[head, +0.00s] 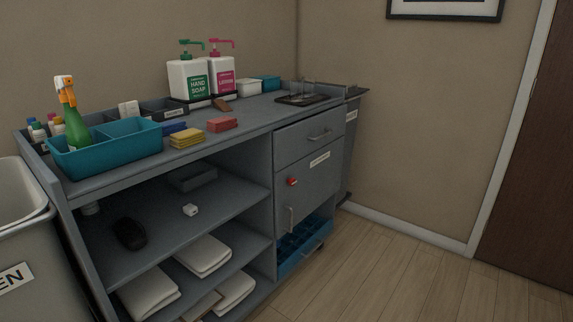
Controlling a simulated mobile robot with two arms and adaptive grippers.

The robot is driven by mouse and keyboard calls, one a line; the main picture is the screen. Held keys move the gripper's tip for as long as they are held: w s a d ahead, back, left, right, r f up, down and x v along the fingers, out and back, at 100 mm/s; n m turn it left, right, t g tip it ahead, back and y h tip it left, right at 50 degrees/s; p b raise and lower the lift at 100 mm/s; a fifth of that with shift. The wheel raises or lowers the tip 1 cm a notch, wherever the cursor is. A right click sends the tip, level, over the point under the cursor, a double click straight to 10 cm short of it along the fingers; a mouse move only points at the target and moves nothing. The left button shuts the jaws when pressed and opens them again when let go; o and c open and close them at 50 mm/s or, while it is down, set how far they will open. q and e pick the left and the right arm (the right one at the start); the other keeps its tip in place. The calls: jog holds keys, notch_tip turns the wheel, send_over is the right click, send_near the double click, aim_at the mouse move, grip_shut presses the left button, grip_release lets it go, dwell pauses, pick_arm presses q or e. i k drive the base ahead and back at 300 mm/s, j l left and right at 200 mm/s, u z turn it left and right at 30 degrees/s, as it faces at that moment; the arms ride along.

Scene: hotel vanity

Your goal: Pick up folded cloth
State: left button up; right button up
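Small folded cloths seem to lie on the top of the grey cart: a yellow stack (187,138), a red one (222,125) and a blue one (174,128) behind the yellow. Larger white folded cloths lie on the lower shelves: one on the middle-right shelf (203,255), one at the lower left (149,292) and one at the lower right (235,290). I cannot tell which of these is the task's cloth. Neither of my grippers is in view.
A teal caddy (90,158) holds a green spray bottle (74,125). Soap (188,82) and lotion (221,80) bottles stand at the back. A tray with glasses (301,99) is at right. A bin (25,250) stands left of the cart (255,150). Floor at right is clear.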

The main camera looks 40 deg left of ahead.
aim_at(191, 137)
jog(key=u, duration=1.9)
